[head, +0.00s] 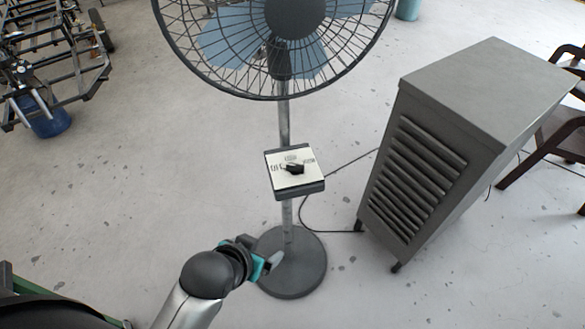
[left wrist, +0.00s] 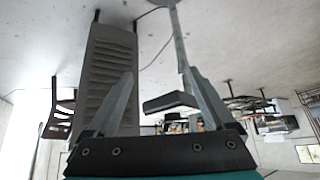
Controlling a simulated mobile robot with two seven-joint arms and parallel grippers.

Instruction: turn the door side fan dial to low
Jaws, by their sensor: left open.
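The pedestal fan (head: 285,120) stands upright on a round grey base. A box on its pole has a pale dial face (head: 280,181) with small labels at left, top and right, too small to read surely. The black dial knob (head: 293,168) sits in its middle; its narrow end seems to point left. My left gripper (head: 273,262) is below the box, in front of the pole near the base in the picture, apart from the dial. Its fingers (left wrist: 160,80) are spread and empty in the left wrist view, where the box (left wrist: 170,102) shows between them, edge-on. My right gripper is out of view.
A grey louvred cooler (head: 440,150) stands right of the fan, with a black cable (head: 328,231) on the floor between them. Brown chairs (head: 555,140) are at far right. A metal frame (head: 55,60) and blue container (head: 47,122) are at upper left. Open floor lies left of the fan.

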